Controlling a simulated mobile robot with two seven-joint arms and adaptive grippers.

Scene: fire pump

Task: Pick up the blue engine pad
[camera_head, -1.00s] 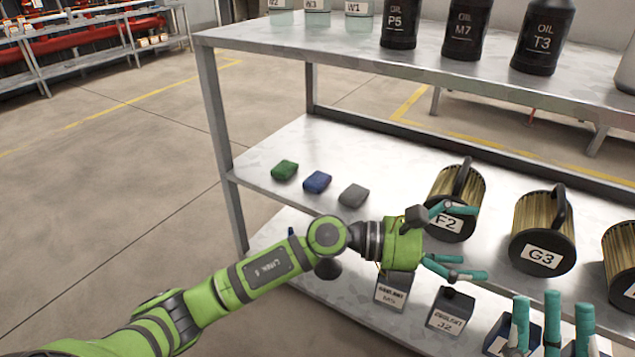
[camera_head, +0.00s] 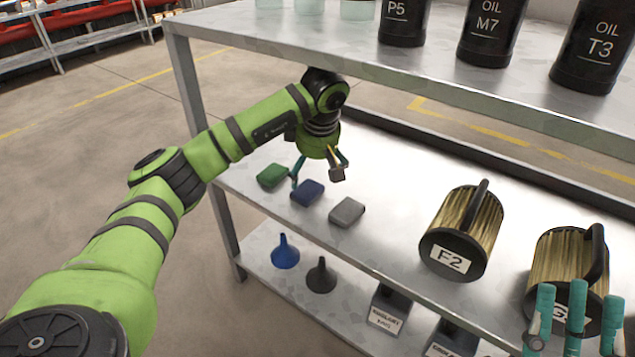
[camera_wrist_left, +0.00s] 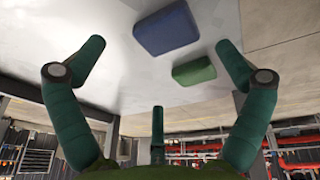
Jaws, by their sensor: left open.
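The blue engine pad (camera_head: 307,193) lies on the middle shelf between a green pad (camera_head: 273,176) and a grey pad (camera_head: 347,211). My left gripper (camera_head: 318,172) is open and empty, just above and behind the blue pad. One teal finger is close to the gap between the green and blue pads; I cannot tell if it touches either. In the left wrist view the blue pad (camera_wrist_left: 166,27) is near the top, beyond the spread fingers, with the green pad (camera_wrist_left: 194,71) nearer. My right gripper (camera_head: 577,310) shows only teal fingers at the lower right.
The upper shelf (camera_head: 360,62) with black oil bottles (camera_head: 487,30) is close above my left wrist. Brass filters (camera_head: 463,232) stand to the right on the middle shelf. Funnels (camera_head: 285,251) and dark containers stand below. The shelf between the grey pad and filters is clear.

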